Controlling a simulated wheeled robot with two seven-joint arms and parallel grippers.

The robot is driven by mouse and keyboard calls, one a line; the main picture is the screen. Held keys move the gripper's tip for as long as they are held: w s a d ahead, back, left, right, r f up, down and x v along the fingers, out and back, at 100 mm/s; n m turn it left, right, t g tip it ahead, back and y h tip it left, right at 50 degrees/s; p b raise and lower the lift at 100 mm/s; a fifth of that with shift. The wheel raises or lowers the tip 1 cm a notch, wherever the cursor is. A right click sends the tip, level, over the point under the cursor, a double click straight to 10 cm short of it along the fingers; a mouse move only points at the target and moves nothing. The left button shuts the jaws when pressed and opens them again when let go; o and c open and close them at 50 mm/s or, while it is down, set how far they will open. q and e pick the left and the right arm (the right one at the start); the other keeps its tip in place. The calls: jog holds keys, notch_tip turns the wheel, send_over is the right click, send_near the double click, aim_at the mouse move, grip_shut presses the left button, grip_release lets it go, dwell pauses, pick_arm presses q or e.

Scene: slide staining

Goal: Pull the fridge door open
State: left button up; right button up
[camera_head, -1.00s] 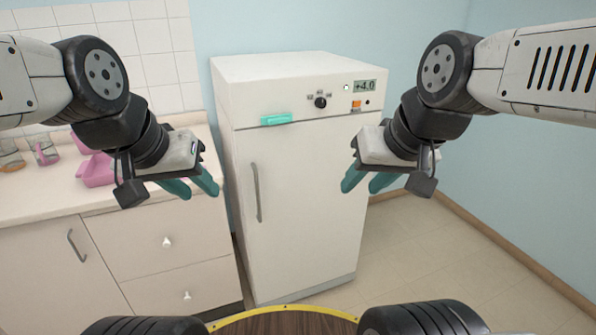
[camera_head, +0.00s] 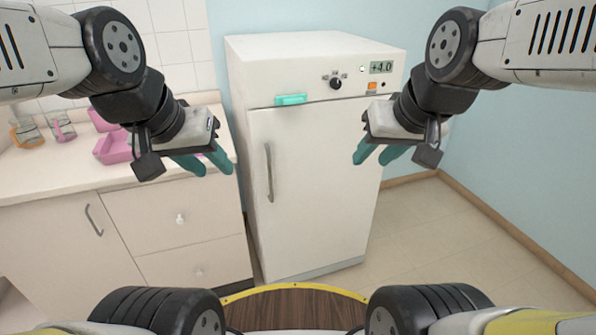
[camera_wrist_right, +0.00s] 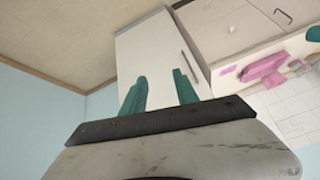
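The white fridge (camera_head: 325,190) stands upright ahead of me with its door shut. Its grey vertical handle (camera_head: 268,172) is on the left side of the door. My left gripper (camera_head: 208,163) is open and empty, left of the handle and apart from it, in front of the counter. My right gripper (camera_head: 377,155) is open and empty, in front of the door's right side. In the right wrist view the right gripper's teal fingers (camera_wrist_right: 160,92) are spread with nothing between them, and the fridge (camera_wrist_right: 150,55) and its handle (camera_wrist_right: 189,64) show beyond.
A counter (camera_head: 50,170) with drawers stands left of the fridge, holding pink trays (camera_head: 113,148) and glass jars (camera_head: 60,127). The fridge's panel has a dial (camera_head: 336,84) and a display reading +4.0 (camera_head: 381,67). Floor (camera_head: 430,225) is clear to the right.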

jog(key=w+a+f+n+t+y, duration=0.1)
jog(key=w+a+f+n, duration=0.3)
jog(key=w, duration=0.9)
jog(key=w+a+f+n+t, duration=0.1)
jog(key=w+a+f+t, duration=0.15)
jog(key=w+f, duration=0.75)
jog(key=n+t+y, duration=0.1)
jog(key=n+y, duration=0.1)
jog(key=y, duration=0.2)
send_near(270, 166)
jog(key=d+r, duration=0.4)
jog(key=r, duration=0.2)
jog(key=w+a+f+m+t+y, duration=0.2)
jog(key=a+f+t, duration=0.3)
jog(key=f, duration=0.5)
jog(key=x, duration=0.7)
jog(key=shift+w+a+f, duration=0.15)
jog(key=shift+w+a, duration=0.05)
jog(key=shift+a, duration=0.1)
grip_shut()
